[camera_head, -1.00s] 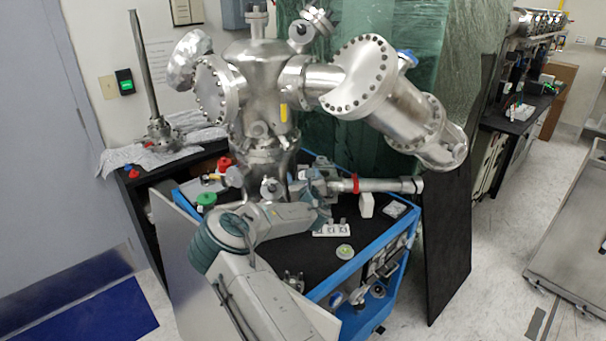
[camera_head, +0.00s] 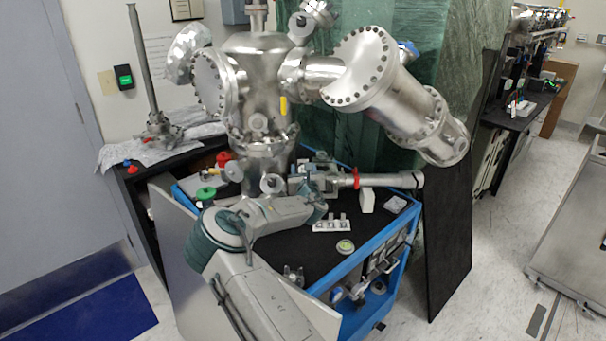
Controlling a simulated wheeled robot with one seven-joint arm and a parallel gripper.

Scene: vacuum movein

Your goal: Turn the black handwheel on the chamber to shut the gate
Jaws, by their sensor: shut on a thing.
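The steel chamber (camera_head: 258,90) stands upright on the blue-framed cart, with a gate valve tube (camera_head: 385,181) with a red ring reaching right from its base. My arm comes up from the bottom and bends right toward the valve. My gripper (camera_head: 314,188) is at the left end of this tube, low beside the chamber. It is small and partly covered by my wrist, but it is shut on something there. The black handwheel is not clearly visible; my wrist and gripper cover that spot. I cannot see the gate itself.
The cart (camera_head: 350,265) has a dark top with a white block (camera_head: 367,200), a small multi-part white piece (camera_head: 332,224) and a round yellow-green item (camera_head: 345,246). A black panel (camera_head: 448,240) leans at the right.

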